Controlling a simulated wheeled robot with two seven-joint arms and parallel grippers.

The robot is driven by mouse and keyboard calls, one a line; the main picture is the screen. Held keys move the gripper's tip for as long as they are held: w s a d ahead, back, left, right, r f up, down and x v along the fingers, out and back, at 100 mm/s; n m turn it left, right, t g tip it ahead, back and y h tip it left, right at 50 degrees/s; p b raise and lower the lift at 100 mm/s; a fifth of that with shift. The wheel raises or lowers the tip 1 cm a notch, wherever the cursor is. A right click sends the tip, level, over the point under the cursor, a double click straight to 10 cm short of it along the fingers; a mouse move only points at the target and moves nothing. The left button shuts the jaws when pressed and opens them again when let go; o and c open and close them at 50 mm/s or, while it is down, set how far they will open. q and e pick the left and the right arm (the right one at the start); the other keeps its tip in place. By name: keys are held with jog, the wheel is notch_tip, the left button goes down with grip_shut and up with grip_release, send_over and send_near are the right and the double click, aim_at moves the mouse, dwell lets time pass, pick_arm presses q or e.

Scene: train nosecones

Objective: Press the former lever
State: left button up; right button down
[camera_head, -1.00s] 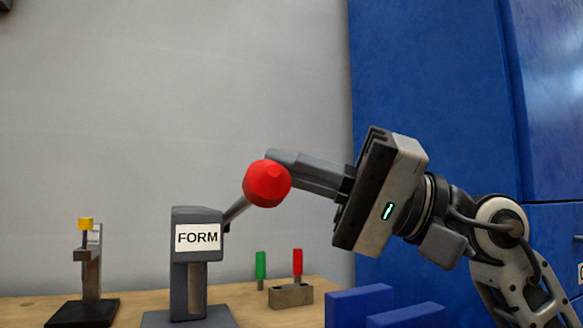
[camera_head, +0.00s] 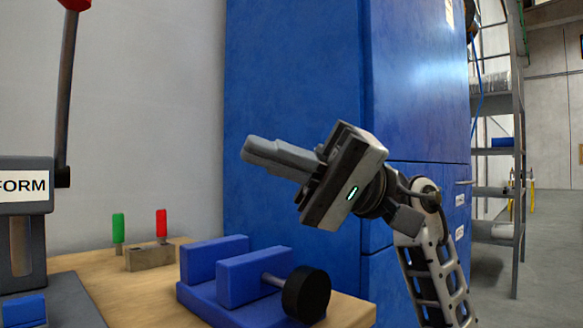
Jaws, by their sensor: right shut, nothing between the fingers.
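The former (camera_head: 24,238) is a grey press with a white "FORM" label, cut off by the left edge of the head view. Its lever (camera_head: 67,92) is a dark rod that stands nearly upright on the press's right side. The red knob (camera_head: 75,4) at its top is partly cut off by the top edge. My right gripper (camera_head: 246,151) is shut and empty, in the air to the right of the lever and well apart from it. My left gripper is out of view.
A blue vise (camera_head: 232,279) with a black round handle (camera_head: 306,294) sits on the wooden bench (camera_head: 347,308). A small block (camera_head: 150,257) holds a green and a red tool behind it. A blue cabinet (camera_head: 290,80) stands behind my right gripper. Shelving (camera_head: 497,150) stands at right.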

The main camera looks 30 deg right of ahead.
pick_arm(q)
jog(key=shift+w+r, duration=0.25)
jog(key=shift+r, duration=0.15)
pick_arm(e)
jog(key=shift+v, duration=1.15)
jog(key=shift+r, duration=0.1)
